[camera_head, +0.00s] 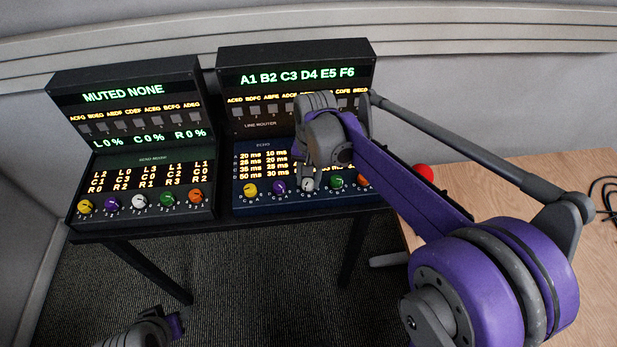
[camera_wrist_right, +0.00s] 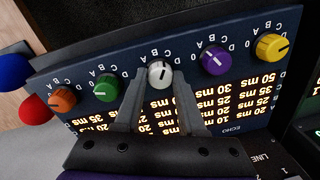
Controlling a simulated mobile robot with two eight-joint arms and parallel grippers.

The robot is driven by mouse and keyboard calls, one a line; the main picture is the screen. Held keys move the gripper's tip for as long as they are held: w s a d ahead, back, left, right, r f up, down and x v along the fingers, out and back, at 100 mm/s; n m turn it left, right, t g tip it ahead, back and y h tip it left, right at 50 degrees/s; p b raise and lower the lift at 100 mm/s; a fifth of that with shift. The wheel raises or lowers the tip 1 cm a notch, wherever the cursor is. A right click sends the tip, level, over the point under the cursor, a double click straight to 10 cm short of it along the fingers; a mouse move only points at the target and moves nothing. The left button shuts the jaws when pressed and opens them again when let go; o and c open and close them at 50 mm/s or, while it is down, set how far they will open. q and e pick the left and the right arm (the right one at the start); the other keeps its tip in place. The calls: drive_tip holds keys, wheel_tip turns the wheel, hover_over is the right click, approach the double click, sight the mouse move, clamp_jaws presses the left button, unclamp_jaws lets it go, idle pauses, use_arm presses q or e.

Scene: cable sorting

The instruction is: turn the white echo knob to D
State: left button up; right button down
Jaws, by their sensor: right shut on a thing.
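The white echo knob (camera_wrist_right: 160,72) is on the blue echo panel (camera_head: 236,205), between the green knob (camera_wrist_right: 107,91) and the purple knob (camera_wrist_right: 215,60). My right gripper (camera_wrist_right: 159,82) is shut on the white knob, one finger on each side of it.
A yellow knob (camera_wrist_right: 272,46) and an orange knob (camera_wrist_right: 61,100) sit at the ends of the echo row. A send mixer panel (camera_head: 140,175) with its own knobs stands to the left. A red ball-like object (camera_head: 423,172) is just right of the echo panel.

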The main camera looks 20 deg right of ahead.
sight(310, 184)
drive_tip(key=m, duration=0.4)
drive_tip(key=shift+m, duration=2.3)
drive_tip(key=c, duration=0.5)
unclamp_jaws()
wheel_tip(310, 184, up, 11)
drive_tip(key=shift+s+p, duration=0.35)
drive_tip(key=shift+f, duration=0.1)
